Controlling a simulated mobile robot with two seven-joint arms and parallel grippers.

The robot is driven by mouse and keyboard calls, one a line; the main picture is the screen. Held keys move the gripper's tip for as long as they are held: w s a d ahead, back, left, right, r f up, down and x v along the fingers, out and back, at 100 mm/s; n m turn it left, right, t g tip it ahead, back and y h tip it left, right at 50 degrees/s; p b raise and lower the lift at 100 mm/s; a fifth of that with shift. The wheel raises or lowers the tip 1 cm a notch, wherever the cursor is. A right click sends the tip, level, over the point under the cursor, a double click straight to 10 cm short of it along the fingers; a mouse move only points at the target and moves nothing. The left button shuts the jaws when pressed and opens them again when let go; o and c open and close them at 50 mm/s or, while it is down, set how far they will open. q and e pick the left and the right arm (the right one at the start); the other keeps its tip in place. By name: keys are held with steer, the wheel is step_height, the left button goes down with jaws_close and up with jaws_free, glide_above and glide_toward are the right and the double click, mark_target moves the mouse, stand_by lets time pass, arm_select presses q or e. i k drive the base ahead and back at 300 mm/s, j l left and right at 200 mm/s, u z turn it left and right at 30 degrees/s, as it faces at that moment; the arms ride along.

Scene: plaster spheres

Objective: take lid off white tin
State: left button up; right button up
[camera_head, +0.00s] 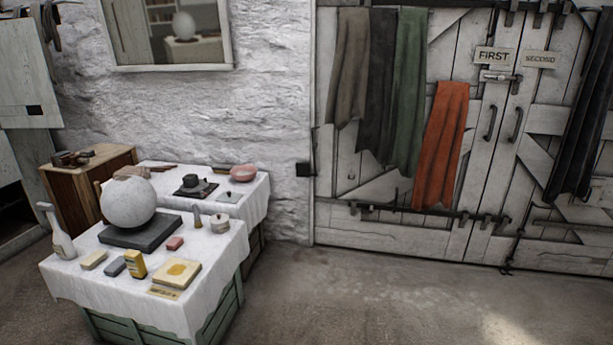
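Neither of my grippers shows in the head view.
A large white sphere (129,203) rests on a dark slab (140,232) left of the tin. Small blocks, a yellow tin (135,265) and a white bottle (56,232) share the table. The floor (370,295) to the right is clear.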

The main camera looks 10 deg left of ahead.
mark_target(220, 218)
steer(key=i, duration=1.3)
steer(key=i+l+u, duration=0.1)
steer(key=i+u, duration=0.2)
steer(key=i, duration=0.25)
steer(key=i+l+u, duration=0.3)
steer(key=i, duration=0.25)
steer(key=i+l+u, duration=0.1)
steer(key=i+u, duration=0.3)
steer(key=i+l+u, duration=0.2)
steer(key=u, duration=0.15)
steer(key=i+l+u, duration=0.4)
steer(key=i+j, duration=0.05)
steer(key=j, duration=0.05)
